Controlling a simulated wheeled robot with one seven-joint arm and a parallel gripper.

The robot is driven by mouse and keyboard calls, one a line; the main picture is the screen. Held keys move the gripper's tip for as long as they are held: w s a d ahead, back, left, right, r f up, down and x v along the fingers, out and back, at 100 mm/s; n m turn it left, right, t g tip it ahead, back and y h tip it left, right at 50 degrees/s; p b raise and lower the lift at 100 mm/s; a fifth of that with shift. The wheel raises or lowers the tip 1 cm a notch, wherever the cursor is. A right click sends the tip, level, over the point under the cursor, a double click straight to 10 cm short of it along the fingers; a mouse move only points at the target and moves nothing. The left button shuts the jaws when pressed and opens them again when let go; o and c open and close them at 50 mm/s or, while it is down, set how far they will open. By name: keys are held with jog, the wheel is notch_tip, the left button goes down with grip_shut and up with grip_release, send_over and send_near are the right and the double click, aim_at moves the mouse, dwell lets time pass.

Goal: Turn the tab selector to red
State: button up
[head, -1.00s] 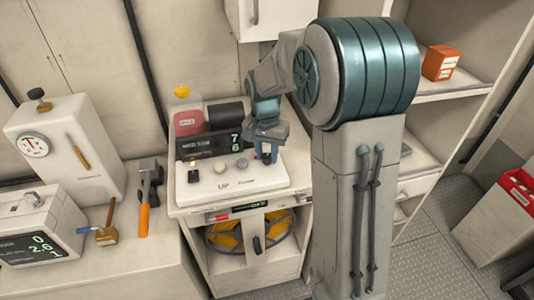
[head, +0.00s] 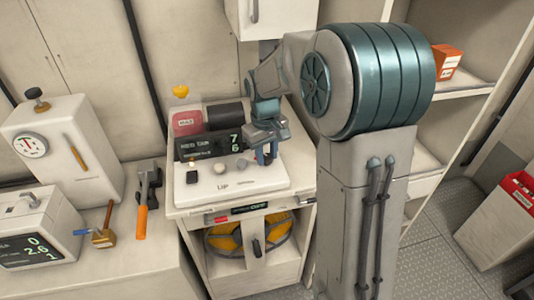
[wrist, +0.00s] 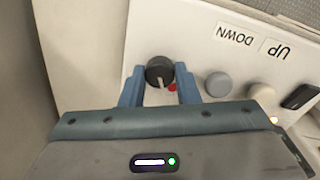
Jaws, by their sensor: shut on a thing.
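The tab selector seems to be the round dark knob (wrist: 159,70) with a pale pointer line, on the white control panel (wrist: 110,75) in the wrist view. Its pointer faces the lower edge of the picture, slightly left of a small red dot (wrist: 172,87). My gripper (wrist: 158,82) has its blue fingers on either side of the knob, shut on it. In the head view my gripper (head: 265,156) is at the right side of the console top (head: 240,183), hiding the knob.
In the wrist view a grey button (wrist: 218,84) and a pale button (wrist: 262,93) sit beside the knob, near the UP and DOWN labels. In the head view a display (head: 210,144) stands behind them.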

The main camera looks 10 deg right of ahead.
aim_at(265, 158)
jog(key=shift+n, duration=1.2)
jog(key=o, duration=1)
jog(key=shift+c, duration=0.2)
jog(key=shift+r, duration=0.15)
notch_tip(265, 158, up, 14)
jog(key=b, duration=0.1)
jog(key=shift+s+a+f, duration=0.15)
jog(key=shift+a+f, duration=0.05)
jog(key=s+f+m+t, duration=0.1)
jog(key=s+f+m, duration=0.2)
jog(key=s, duration=0.7)
jog(key=s+f+m+t, duration=0.2)
jog(key=s+f, duration=0.4)
jog(key=s, duration=0.5)
jog(key=shift+s+d+m, duration=0.2)
jog(key=shift+d+m, duration=0.1)
jog(key=shift+m, duration=0.2)
